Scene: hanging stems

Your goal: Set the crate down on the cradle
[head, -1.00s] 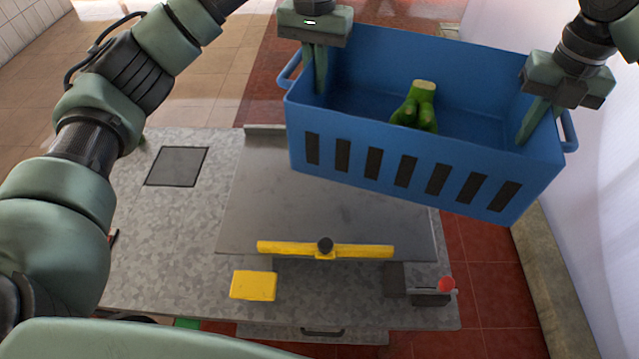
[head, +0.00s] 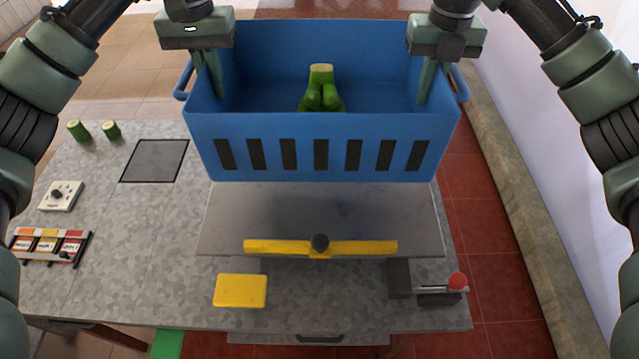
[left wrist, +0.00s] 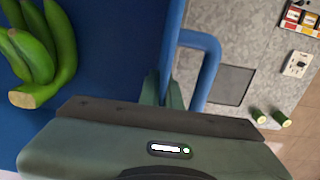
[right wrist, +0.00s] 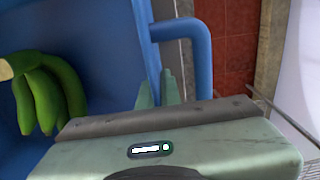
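The blue crate (head: 322,148) hangs level between my two grippers, over the far part of a grey metal plate. A bunch of green bananas (head: 320,92) lies in it and also shows in the left wrist view (left wrist: 42,50). My left gripper (head: 212,92) is shut on the crate's left end wall, and my right gripper (head: 430,92) on its right end wall. The cradle appears to be the grey plate (head: 300,215) with a yellow bar (head: 280,246) and dark knob along its near edge. The crate hides the plate's far part.
The speckled worktop (head: 130,230) holds a yellow block (head: 240,291), a red-knobbed lever (head: 457,281), a dark square plate (head: 155,160), two cut green stubs (head: 111,130), a dial box (head: 62,195) and a label rack (head: 48,245). A white wall (head: 560,160) stands on the right.

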